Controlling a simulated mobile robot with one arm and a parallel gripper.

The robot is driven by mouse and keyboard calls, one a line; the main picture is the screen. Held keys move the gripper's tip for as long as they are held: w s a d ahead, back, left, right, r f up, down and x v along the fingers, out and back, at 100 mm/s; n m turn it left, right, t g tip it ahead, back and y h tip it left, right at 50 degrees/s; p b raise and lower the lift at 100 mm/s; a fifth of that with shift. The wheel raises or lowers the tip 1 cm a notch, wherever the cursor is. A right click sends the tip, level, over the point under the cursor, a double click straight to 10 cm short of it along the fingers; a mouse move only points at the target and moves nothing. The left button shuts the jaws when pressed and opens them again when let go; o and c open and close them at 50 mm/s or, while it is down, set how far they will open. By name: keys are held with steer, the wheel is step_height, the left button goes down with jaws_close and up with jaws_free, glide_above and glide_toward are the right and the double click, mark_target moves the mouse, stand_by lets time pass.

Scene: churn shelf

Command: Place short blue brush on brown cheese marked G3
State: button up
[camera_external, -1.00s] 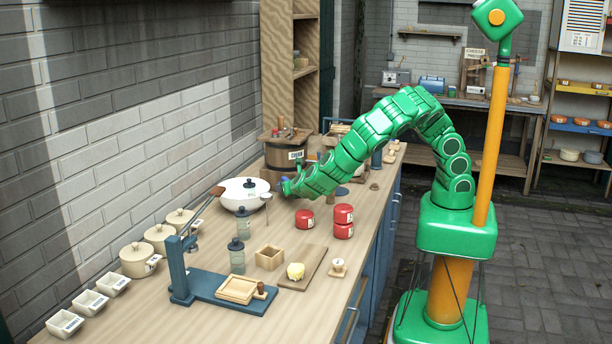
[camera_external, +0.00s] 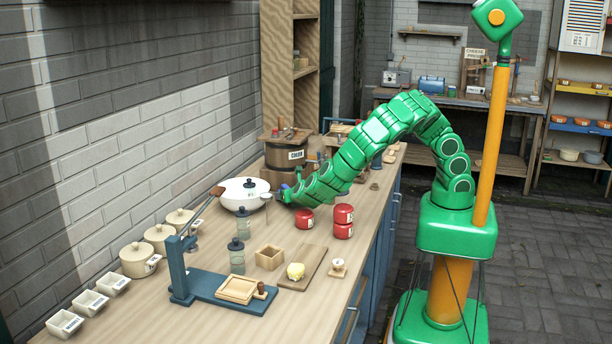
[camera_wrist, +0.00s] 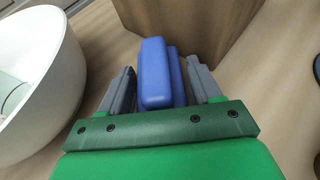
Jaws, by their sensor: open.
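A blue block-like object, likely the short blue brush (camera_wrist: 157,75), sits between the two grey fingers of my gripper (camera_wrist: 161,68) in the wrist view. The fingers are apart, with a visible gap to the blue object on both sides. In the external view my gripper (camera_external: 286,194) is low over the counter, right of the white pot, and mostly hides the brush. I cannot make out a brown cheese marked G3 in either view.
A white pot (camera_external: 240,194) stands close left of my gripper; its rim (camera_wrist: 62,75) fills the wrist view's left. A brown wooden block (camera_wrist: 200,30) is just beyond the brush. A wooden churn (camera_external: 285,158) stands behind.

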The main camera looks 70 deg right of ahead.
steer(key=v, duration=1.1)
steer(key=shift+s+a+r, duration=0.2)
steer(key=shift+r, duration=0.1)
steer(key=o, duration=0.3)
steer(key=shift+s+a, duration=0.1)
steer(key=shift+s, duration=0.05)
